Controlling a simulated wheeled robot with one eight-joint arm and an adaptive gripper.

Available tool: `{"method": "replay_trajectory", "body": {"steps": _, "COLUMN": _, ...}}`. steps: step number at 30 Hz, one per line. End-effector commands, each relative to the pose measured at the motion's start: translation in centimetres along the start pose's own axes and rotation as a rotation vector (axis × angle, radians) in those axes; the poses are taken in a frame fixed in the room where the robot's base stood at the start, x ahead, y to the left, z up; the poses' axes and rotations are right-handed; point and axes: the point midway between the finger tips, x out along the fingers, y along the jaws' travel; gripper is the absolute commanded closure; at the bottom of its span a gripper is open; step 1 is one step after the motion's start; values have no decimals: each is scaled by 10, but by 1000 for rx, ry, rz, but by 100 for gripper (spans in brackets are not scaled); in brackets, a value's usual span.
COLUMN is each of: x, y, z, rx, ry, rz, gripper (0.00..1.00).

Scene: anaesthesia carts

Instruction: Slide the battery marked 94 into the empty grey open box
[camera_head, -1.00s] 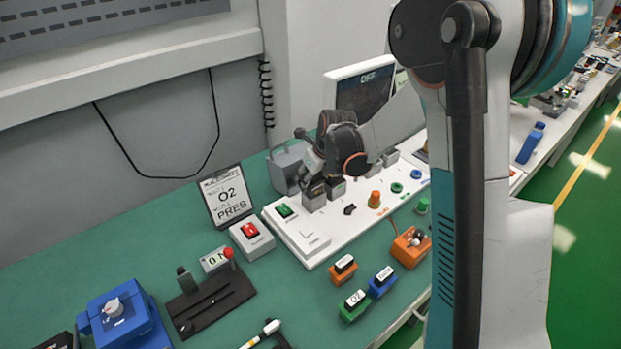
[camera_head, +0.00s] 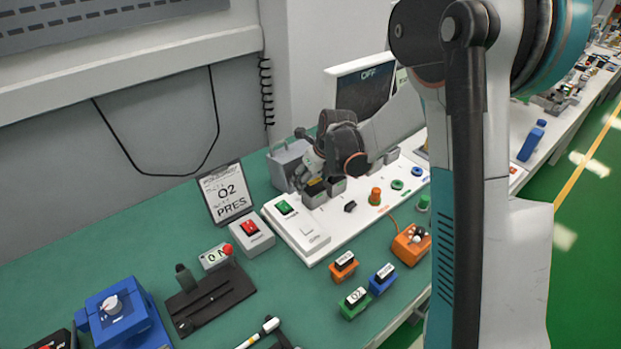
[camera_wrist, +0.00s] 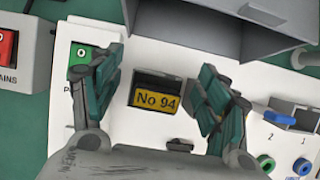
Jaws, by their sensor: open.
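The battery marked 94 (camera_wrist: 157,99) shows its yellow "No 94" label in the middle of the wrist view. My gripper (camera_wrist: 163,85) is open, one finger on each side of the battery with clear gaps. In the head view it is above the panel's left part, partly hidden by its own wrist.
A larger grey container (camera_wrist: 190,35) stands just behind the battery, close to my fingers. A green switch (camera_head: 284,207) is to the left.

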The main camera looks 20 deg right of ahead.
Motion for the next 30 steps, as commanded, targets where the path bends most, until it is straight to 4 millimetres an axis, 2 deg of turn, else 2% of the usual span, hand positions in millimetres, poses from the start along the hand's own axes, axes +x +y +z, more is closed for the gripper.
{"method": "replay_trajectory", "body": {"steps": 5, "x": -17, "y": 0, "z": 0, "rx": 1, "ry": 0, "rz": -1, "gripper": 30}}
{"method": "replay_trajectory", "body": {"steps": 19, "x": -98, "y": 0, "z": 0, "rx": 1, "ry": 0, "rz": 0, "gripper": 30}}
{"method": "replay_trajectory", "body": {"steps": 24, "x": -114, "y": 0, "z": 0, "rx": 1, "ry": 0, "rz": 0, "gripper": 30}}
{"method": "replay_trajectory", "body": {"steps": 30, "x": -119, "y": 0, "z": 0, "rx": 0, "ry": 0, "rz": 0, "gripper": 30}}
